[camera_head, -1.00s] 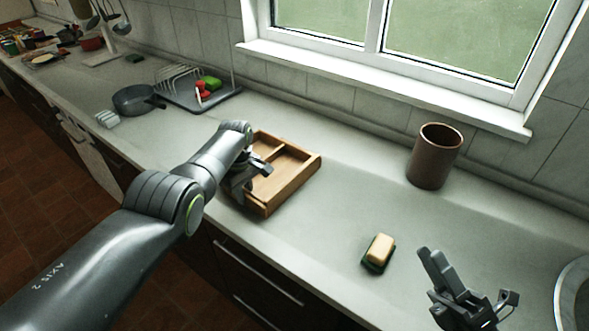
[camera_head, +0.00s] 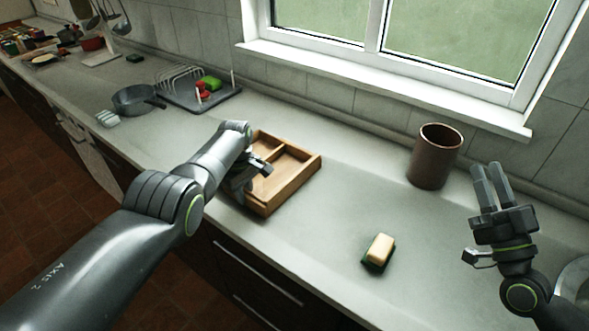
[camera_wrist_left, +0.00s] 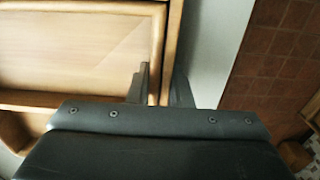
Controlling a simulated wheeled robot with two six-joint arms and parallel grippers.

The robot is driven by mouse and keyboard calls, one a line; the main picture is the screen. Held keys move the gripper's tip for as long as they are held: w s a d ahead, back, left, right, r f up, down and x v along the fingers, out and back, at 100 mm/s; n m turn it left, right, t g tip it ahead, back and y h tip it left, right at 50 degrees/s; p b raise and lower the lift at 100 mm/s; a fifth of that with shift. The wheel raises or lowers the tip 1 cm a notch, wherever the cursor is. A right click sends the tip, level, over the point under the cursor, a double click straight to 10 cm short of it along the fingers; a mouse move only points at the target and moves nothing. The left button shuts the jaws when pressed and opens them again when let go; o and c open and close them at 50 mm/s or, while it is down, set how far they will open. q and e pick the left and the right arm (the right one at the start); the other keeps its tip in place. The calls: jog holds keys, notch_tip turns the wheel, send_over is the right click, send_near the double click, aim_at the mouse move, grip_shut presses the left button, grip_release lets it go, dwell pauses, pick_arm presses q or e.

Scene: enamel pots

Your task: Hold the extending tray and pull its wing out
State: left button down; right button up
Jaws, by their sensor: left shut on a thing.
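The wooden extending tray (camera_head: 290,187) lies on the counter in the middle of the head view, with its dividers showing. My left gripper (camera_head: 257,170) is at its left, near side and partly hides it. In the left wrist view, my left gripper (camera_wrist_left: 162,88) has one finger on each side of the tray's wall (camera_wrist_left: 168,55) and is shut on it. The wing cannot be told apart from the tray's body. My right gripper (camera_head: 490,172) is raised over the counter at the right, empty, its two fingers slightly apart and clear of the tray.
A sponge (camera_head: 380,250) lies right of the tray, near the counter's front edge. A brown crock (camera_head: 435,157) stands at the back right. A dark pan (camera_head: 133,100) and a dish rack (camera_head: 200,92) stand to the left. The counter right of the tray is mostly bare.

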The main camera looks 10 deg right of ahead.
jog(key=w+a+f+m+g+y, duration=0.1)
jog(key=w+a+f+m+g, duration=0.2)
jog(key=w, duration=0.6)
jog(key=w+f+g+y, duration=0.1)
jog(key=w+f+g, duration=0.3)
jog(key=w, duration=0.6)
jog(key=w+a+f+m+g+y, duration=0.1)
jog(key=w+a+f+m+g, duration=0.1)
jog(key=w+f, duration=0.5)
jog(key=w+a+m+g, duration=0.1)
jog(key=w+a+g, duration=0.4)
jog(key=w+a, duration=0.35)
jog(key=r+m+g+h, duration=0.1)
jog(key=r+g+h, duration=0.1)
jog(key=g, duration=0.5)
send_over(295, 175)
jog(key=w+d, duration=0.4)
jog(key=d, duration=0.1)
jog(key=shift+a+f, duration=0.2)
jog(key=shift+a, duration=0.05)
jog(key=s+a+r+m+g+h, duration=0.1)
jog(key=s+a+r+g+h, duration=0.15)
jog(key=s+a+r, duration=0.2)
jog(key=shift+g, duration=0.35)
jog(key=f, duration=1.2)
jog(key=shift+w, duration=0.2)
